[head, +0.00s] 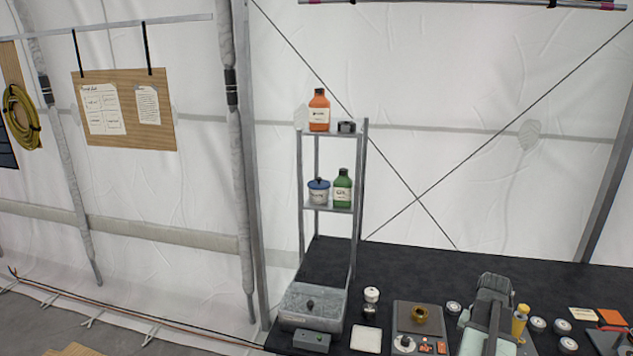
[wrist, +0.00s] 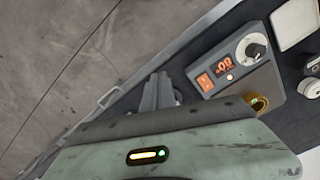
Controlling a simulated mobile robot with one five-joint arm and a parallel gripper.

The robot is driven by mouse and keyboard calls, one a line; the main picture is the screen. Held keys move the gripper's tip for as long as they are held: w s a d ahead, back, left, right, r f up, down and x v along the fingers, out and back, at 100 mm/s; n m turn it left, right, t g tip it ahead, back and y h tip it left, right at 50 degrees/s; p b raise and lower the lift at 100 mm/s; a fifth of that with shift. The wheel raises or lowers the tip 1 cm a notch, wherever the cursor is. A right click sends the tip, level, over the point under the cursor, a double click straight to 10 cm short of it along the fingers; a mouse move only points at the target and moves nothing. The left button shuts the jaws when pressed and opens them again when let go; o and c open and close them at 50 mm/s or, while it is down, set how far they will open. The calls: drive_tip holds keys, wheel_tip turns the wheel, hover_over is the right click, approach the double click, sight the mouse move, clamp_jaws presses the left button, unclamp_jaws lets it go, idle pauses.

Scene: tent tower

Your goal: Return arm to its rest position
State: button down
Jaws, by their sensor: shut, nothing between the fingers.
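My arm (head: 488,312) shows at the lower right of the head view, folded grey and pale green segments over the black table (head: 385,262). My gripper (wrist: 158,90) appears in the wrist view as grey fingers close together, pointing up past a pale green body part of mine. The fingers look shut with nothing between them. They are beside the table edge, left of a grey device with an orange display (wrist: 228,66). In the head view I cannot make out the fingertips clearly.
The grey device (head: 408,325) carries a brass cup (head: 421,312). Left of it are a white pad (head: 366,338), a small white jar (head: 371,295) and a grey tray (head: 312,300). A shelf rack (head: 359,200) holds bottles. Several round white items and a yellow bottle (head: 520,320) stand right of my arm.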

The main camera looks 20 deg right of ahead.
drive_tip(key=w+a+f+n+b, duration=0.1)
drive_tip(key=w+a+n, duration=0.2)
drive_tip(key=w+a, duration=0.75)
drive_tip(key=w+a+f+n+b, duration=0.25)
drive_tip(key=w+a, duration=0.45)
drive_tip(key=a, duration=0.7)
drive_tip(key=w+a+n, duration=0.1)
drive_tip(key=a+n, duration=0.6)
drive_tip(key=a, duration=1.6)
drive_tip(key=shift+a+f+b, duration=0.3)
drive_tip(key=shift+a+f, duration=0.05)
drive_tip(key=shift+f, duration=0.05)
